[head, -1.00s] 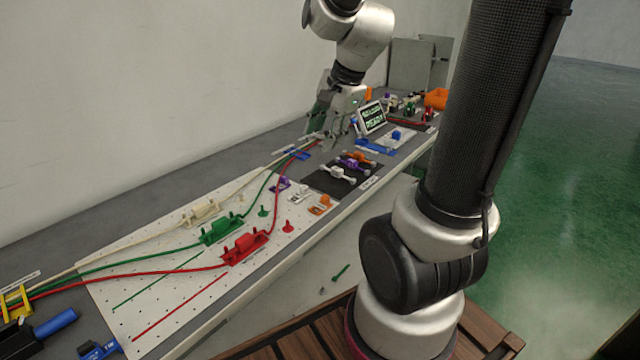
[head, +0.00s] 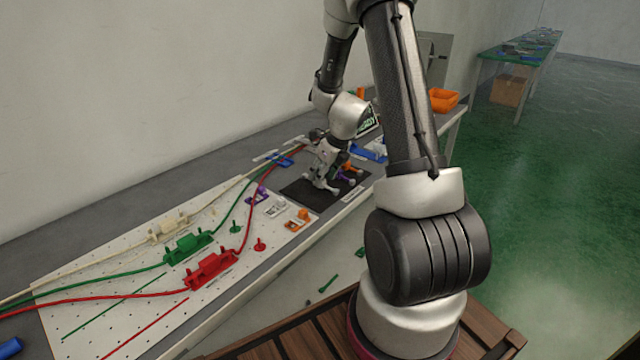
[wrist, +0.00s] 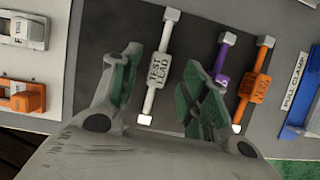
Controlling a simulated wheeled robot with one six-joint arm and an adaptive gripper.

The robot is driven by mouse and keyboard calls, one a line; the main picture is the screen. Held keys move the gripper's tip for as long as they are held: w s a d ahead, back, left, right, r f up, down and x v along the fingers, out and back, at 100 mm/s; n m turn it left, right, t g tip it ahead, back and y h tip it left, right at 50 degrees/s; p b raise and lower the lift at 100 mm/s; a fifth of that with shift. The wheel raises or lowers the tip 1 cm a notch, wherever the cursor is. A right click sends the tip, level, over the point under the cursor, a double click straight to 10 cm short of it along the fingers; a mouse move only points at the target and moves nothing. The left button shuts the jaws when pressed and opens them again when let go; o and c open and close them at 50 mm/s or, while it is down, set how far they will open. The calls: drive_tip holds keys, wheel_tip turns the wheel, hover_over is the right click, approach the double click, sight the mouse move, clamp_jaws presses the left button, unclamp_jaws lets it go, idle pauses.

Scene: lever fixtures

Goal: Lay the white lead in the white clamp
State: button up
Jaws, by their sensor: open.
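The white lead (wrist: 160,68) is a bar with a block in its middle marked TEST LEAD. It lies on the black mat (wrist: 103,23), and also shows in the head view (head: 320,184), partly behind my gripper. My gripper (wrist: 162,58) is open, with one green-padded finger on each side of the white lead; whether they touch it I cannot tell. In the head view my gripper (head: 327,172) points down at the mat. The white clamp (wrist: 30,30) is at the upper left of the wrist view, and in the head view (head: 275,209) on the pale board.
A purple lead (wrist: 221,70) and an orange lead (wrist: 254,85) lie right of the white one. An orange clamp (wrist: 25,97) and a purple clamp (head: 257,197) flank the white clamp. Red, green and cream cables cross the pegboard (head: 130,235).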

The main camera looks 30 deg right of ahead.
drive_tip(key=shift+x, duration=0.8)
drive_tip(key=shift+a, duration=0.1)
clamp_jaws()
drive_tip(key=shift+r, duration=0.1)
